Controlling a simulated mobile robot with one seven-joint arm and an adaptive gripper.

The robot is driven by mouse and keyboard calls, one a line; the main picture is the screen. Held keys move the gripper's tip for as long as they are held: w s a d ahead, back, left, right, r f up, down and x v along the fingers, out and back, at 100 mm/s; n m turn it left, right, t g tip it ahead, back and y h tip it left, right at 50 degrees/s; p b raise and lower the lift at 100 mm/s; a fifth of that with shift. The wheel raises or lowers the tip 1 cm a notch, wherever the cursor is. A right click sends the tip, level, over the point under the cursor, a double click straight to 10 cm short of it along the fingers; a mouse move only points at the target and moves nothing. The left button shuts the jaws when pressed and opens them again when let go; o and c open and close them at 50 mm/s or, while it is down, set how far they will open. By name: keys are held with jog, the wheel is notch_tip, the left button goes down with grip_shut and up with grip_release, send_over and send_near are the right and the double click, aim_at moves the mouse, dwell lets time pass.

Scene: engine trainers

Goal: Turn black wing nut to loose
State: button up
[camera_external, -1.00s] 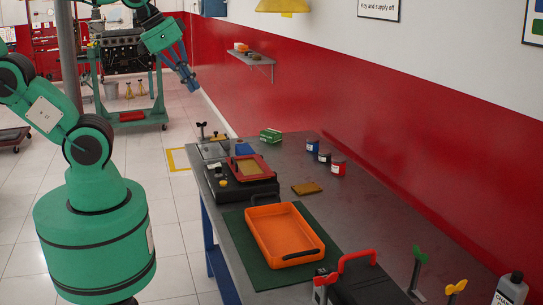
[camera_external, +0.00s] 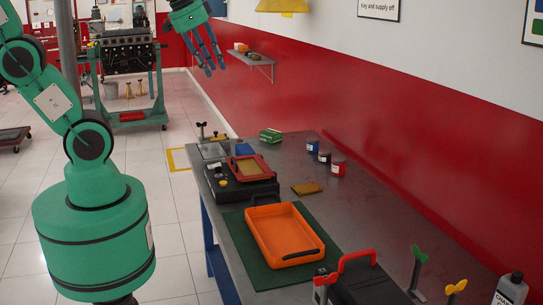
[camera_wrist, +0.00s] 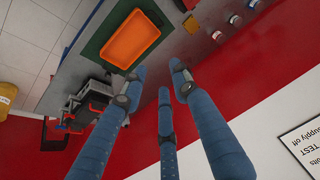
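The black wing nut (camera_external: 201,126) appears as a small dark T-shape on a short post at the far left end of the workbench, in the external view. I cannot pick it out in the wrist view. My gripper (camera_external: 210,67) has blue fingers and hangs in the air, well above and beyond the far end of the bench, apart from the wing nut. In the wrist view, the fingers of my gripper (camera_wrist: 160,77) are spread with nothing between them.
An orange tray (camera_external: 303,256) lies on a green mat (camera_external: 234,226) on the bench. A black box with a red frame (camera_external: 236,173) stands behind it. Jars (camera_external: 338,168) stand near the red wall. A green wing nut (camera_external: 419,254) and a yellow one (camera_external: 456,287) stand at the near end.

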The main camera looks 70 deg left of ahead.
jog(key=w+a+r+g+p, duration=0.1)
jog(key=w+a+p, duration=0.1)
jog(key=w+a, duration=0.8)
jog(key=w+a+g+p, duration=0.15)
jog(key=w+a, duration=0.55)
jog(key=a, duration=0.8)
jog(key=w+a+f+g+p, duration=0.1)
jog(key=a+f, duration=0.3)
jog(key=a, duration=0.7)
jog(key=w+a+f+p, duration=0.1)
jog(key=a+f+p, duration=0.15)
jog(key=a, duration=0.85)
jog(key=g+p, duration=0.2)
send_over(202, 126)
notch_tip(202, 126, down, 20)
jog(key=f, duration=0.1)
jog(key=shift+r+t+h, duration=0.25)
jog(key=shift+h, duration=0.05)
jog(key=shift+f, duration=0.1)
notch_tip(202, 126, down, 14)
jog(key=shift+r+p, duration=0.2)
jog(key=shift+p, duration=0.25)
